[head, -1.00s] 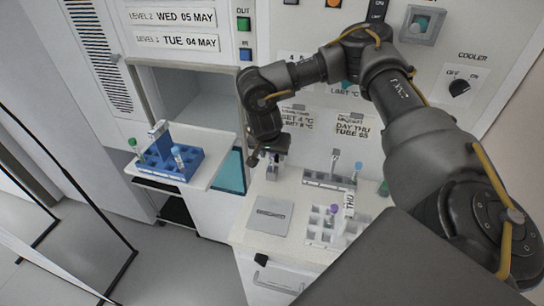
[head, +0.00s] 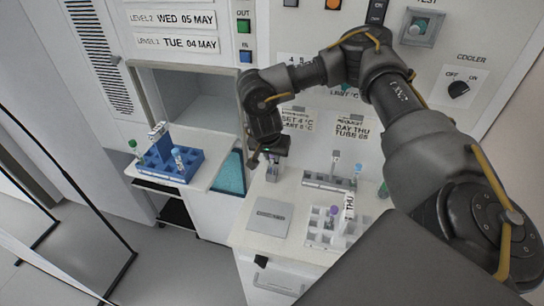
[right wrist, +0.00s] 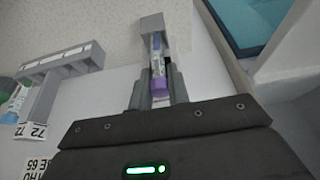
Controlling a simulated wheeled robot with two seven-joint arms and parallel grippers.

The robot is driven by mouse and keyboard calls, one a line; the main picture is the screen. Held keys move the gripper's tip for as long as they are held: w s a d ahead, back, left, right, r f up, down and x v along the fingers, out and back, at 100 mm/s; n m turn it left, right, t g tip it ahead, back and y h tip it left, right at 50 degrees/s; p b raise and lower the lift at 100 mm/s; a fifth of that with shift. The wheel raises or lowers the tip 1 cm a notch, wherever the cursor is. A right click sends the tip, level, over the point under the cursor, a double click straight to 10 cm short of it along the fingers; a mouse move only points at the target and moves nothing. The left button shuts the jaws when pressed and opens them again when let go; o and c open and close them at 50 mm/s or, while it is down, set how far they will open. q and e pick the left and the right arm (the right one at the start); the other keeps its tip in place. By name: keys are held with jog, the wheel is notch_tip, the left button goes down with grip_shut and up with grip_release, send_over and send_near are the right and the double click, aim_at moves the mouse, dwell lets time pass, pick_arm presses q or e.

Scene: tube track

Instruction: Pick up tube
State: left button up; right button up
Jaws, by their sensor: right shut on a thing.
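My right gripper (head: 272,165) points down over the counter in the head view. In the right wrist view its fingers (right wrist: 158,92) are shut on a purple-capped tube (right wrist: 158,82). The far end of this tube reaches to a small grey holder (right wrist: 152,24); I cannot tell how deep it sits there. In the head view the gripper hides most of this tube. My left gripper is not in view.
A white rack (head: 318,239) with a purple-capped tube (head: 333,211) stands right of the gripper, before a grey rack (head: 318,183). A grey plate (head: 270,217) lies nearer. At left, a blue rack (head: 185,170) with tubes sits on an extended shelf (head: 208,178).

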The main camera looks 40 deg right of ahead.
jog(key=shift+r, duration=0.55)
jog(key=s+a+r+b, duration=0.3)
jog(key=s+a+r, duration=0.6)
jog(key=s+r, duration=0.1)
jog(key=shift+a+r+b, duration=0.4)
jog(key=shift+r, duration=0.45)
